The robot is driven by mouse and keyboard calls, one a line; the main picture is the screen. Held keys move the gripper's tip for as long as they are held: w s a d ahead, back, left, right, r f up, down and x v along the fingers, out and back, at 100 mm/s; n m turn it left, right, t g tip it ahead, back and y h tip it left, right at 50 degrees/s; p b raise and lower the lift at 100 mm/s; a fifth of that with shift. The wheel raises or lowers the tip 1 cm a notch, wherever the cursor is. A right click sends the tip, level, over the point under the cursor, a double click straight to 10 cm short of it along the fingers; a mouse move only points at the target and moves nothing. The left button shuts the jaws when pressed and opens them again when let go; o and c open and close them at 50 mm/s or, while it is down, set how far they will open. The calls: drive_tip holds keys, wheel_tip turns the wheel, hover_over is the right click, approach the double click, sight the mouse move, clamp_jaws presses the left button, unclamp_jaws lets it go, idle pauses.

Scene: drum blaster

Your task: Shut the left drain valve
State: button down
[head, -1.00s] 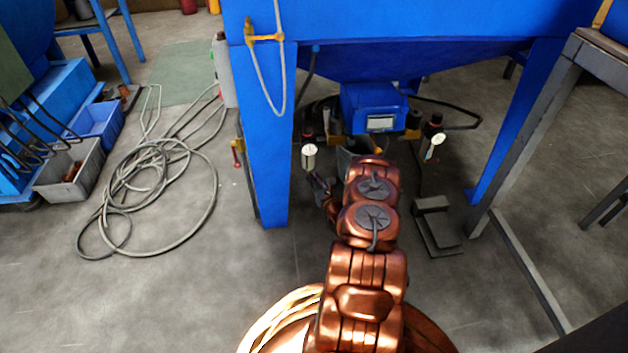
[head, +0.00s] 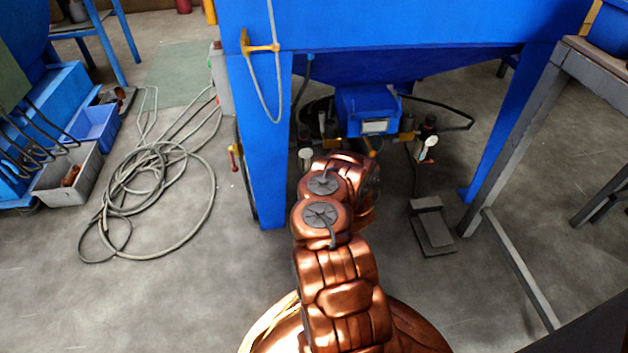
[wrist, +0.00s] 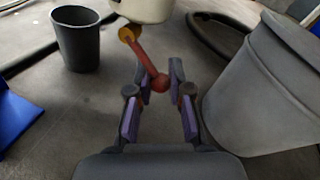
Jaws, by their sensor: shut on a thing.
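In the wrist view a red lever (wrist: 147,62) with a round red end hangs slanted from a yellow hub (wrist: 128,34) beneath a pale bowl (wrist: 145,8). My gripper (wrist: 160,78) has its purple-padded fingers on either side of the lever's ball end and is shut on it. In the head view the left pale bowl (head: 305,158) hangs under the blue machine, just left of my copper arm. My gripper and the lever are hidden there behind the arm. A similar bowl (head: 427,148) hangs at the right.
A dark bin (wrist: 76,38) stands at the left in the wrist view, and a large grey container (wrist: 262,95) is close at the right. The blue machine leg (head: 263,150) is left of my arm. A coiled hose (head: 150,195) lies on the floor farther left.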

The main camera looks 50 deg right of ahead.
drive_tip(key=r+n, duration=0.1)
drive_tip(key=r+n+g, duration=0.1)
drive_tip(key=n, duration=0.1)
drive_tip(key=shift+s+d+h, duration=0.2)
drive_tip(key=shift+d+h, duration=0.2)
drive_tip(key=shift+d+r+n+g+h+p, duration=0.15)
drive_tip(key=shift+r+n+g+p, duration=0.3)
drive_tip(key=shift+n+p, duration=0.25)
drive_tip(key=shift+a+r+n+g+h+p, duration=0.15)
drive_tip(key=shift+r+n+g+p, duration=0.15)
drive_tip(key=shift+n+g+p, duration=0.4)
drive_tip(key=shift+d+n+t, duration=0.1)
drive_tip(key=shift+n+t, duration=0.15)
drive_tip(key=shift+n, duration=0.05)
drive_tip(key=c, duration=1.1)
unclamp_jaws()
drive_tip(key=shift+o, duration=0.2)
drive_tip(key=shift+s, duration=0.15)
drive_tip(key=v, duration=1.2)
